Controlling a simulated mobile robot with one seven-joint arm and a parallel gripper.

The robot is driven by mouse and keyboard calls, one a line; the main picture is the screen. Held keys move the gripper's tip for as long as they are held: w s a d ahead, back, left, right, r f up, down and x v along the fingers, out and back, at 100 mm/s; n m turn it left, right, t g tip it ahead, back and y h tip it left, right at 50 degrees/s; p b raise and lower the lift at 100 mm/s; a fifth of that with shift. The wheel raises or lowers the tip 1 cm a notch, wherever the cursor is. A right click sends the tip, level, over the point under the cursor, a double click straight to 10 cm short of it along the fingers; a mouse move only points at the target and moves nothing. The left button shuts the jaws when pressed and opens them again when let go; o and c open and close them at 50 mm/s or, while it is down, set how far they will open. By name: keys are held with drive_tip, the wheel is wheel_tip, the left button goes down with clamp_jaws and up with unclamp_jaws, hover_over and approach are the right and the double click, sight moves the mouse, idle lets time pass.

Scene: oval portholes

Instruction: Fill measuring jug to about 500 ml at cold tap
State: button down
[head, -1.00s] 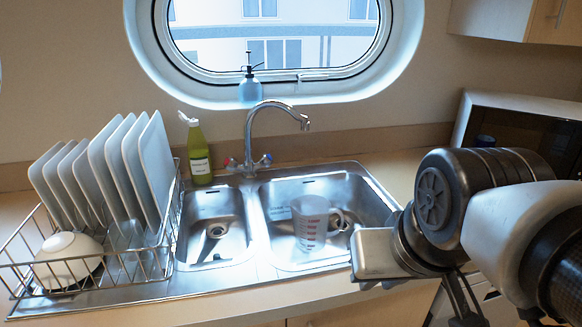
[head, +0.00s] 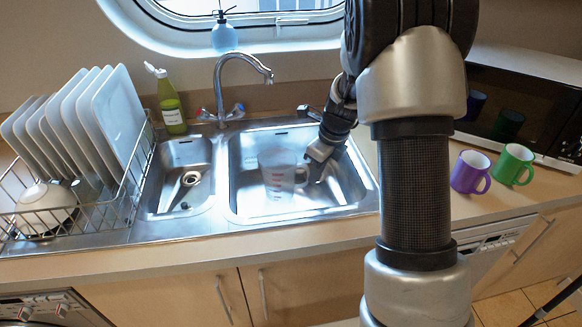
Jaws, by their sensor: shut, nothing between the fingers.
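The clear measuring jug (head: 277,172) with red markings stands upright in the right sink basin (head: 250,203), its handle toward the right. No water shows in it, though its inside is hard to read. My gripper (head: 317,174) reaches down into this basin, just right of the jug's handle. It is shut and empty; whether it touches the handle I cannot tell. The chrome tap (head: 240,60) arches behind the basin, its spout end above and behind the jug, with no stream visible. Its blue-marked cold handle (head: 239,108) is at the right of its base, the red-marked one (head: 203,113) at the left.
A dish rack (head: 110,215) with white plates (head: 108,115) and a bowl (head: 45,205) stands left. A green bottle (head: 170,105) stands behind the small left basin (head: 178,180). Purple (head: 468,172) and green mugs (head: 513,165) stand right, before the microwave (head: 530,95).

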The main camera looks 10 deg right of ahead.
sight(284, 181)
drive_tip(key=shift+m, duration=0.3)
drive_tip(key=b+x, duration=0.1)
drive_tip(key=x, duration=1)
drive_tip(key=shift+w+f+b, duration=0.1)
drive_tip(key=shift+b, duration=0.25)
drive_tip(key=shift+w+a, duration=0.85)
drive_tip(key=shift+w, duration=0.15)
drive_tip(key=shift+w+a+r, duration=0.25)
drive_tip(key=shift+w+a, duration=0.1)
drive_tip(key=shift+w, duration=0.05)
drive_tip(key=w+a, duration=0.1)
drive_tip(key=w, duration=0.1)
drive_tip(key=w+a+p, duration=0.1)
drive_tip(key=w+a, duration=0.1)
drive_tip(key=shift+w+a+p, duration=0.15)
drive_tip(key=shift+a+p, duration=0.1)
drive_tip(key=shift+p, duration=0.05)
drive_tip(key=shift+d, duration=0.1)
